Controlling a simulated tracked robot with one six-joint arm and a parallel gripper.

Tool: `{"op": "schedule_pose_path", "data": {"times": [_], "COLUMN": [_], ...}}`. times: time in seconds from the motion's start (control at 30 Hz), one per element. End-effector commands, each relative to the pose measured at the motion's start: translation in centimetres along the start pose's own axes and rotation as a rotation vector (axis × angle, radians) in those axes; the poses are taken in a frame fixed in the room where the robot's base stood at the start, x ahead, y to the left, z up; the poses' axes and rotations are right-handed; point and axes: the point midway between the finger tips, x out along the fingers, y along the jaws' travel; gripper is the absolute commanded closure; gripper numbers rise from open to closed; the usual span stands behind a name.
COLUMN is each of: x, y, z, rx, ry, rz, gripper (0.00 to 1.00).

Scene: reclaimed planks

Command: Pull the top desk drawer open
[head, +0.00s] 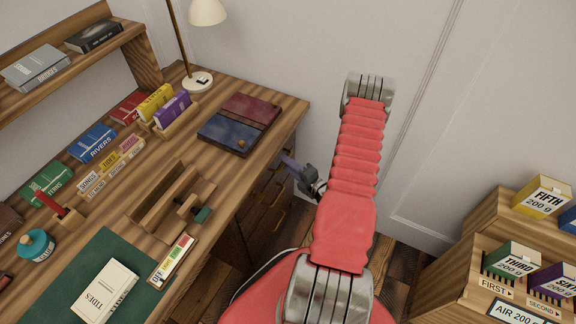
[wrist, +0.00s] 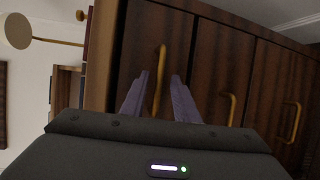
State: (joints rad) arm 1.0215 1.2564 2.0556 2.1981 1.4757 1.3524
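The desk's dark wood drawers show in the wrist view, turned on their side, with the desk top edge at the left. The top drawer (wrist: 198,58) is the leftmost front and looks flush with the desk. Its brass handle (wrist: 161,58) runs between the two purple-grey fingers of my gripper (wrist: 159,80). The fingers are apart, one on each side of the handle, with a gap on both sides. In the head view my gripper (head: 291,163) is at the desk's right side by the drawers, partly hidden by my red arm.
Two lower drawer handles (wrist: 232,105) (wrist: 293,122) stick out to the right in the wrist view. The desk top (head: 225,165) carries books, a lamp (head: 205,15) and a notebook (head: 240,122). A wooden shelf unit with boxes (head: 455,275) stands at the right.

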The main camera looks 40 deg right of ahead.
Motion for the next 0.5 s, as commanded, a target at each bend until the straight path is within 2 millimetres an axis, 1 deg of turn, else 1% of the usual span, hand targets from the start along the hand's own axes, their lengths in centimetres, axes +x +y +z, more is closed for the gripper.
{"op": "schedule_pose_path", "data": {"times": [0.03, 0.07, 0.4, 0.5], "x": [-0.01, -0.01, -0.03, -0.03], "y": [0.00, 0.01, -0.01, -0.04], "z": [0.00, 0.00, 0.01, 0.01], "rx": [0.000, 0.000, 0.000, 0.000], "ry": [0.000, 0.000, 0.000, -0.001], "rz": [0.000, 0.000, 0.000, -0.001], "gripper": [0.74, 0.76, 1.00, 1.00]}}
